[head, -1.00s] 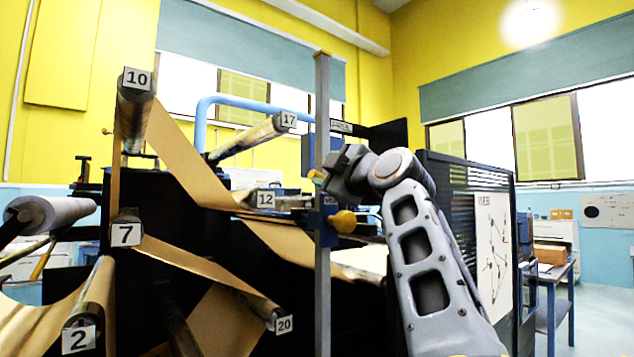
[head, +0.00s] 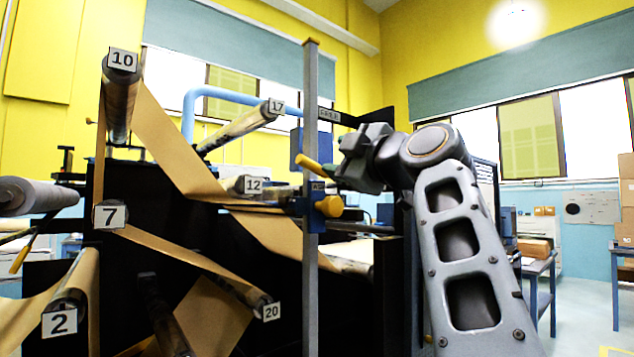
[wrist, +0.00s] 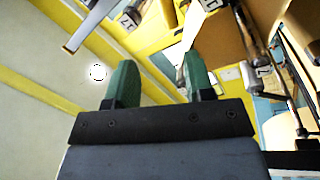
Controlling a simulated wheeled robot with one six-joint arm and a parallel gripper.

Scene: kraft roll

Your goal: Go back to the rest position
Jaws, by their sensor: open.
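My gripper (head: 335,165) is at the end of my raised arm in the head view, right of the grey upright post (head: 311,120). Its jaws are apart. In the wrist view my gripper (wrist: 160,78) shows two green fingers with nothing between them. A yellow lever (head: 313,164) crosses the post just left of the fingers; whether they touch it cannot be told. A yellow knob (head: 329,206) on a blue clamp sits below the gripper. A grey bar (wrist: 92,24) lies beyond the fingers at the upper left of the wrist view.
The kraft paper web (head: 170,140) runs over numbered rollers on the left, among them roller 10 (head: 118,105) and roller 7 (head: 109,215).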

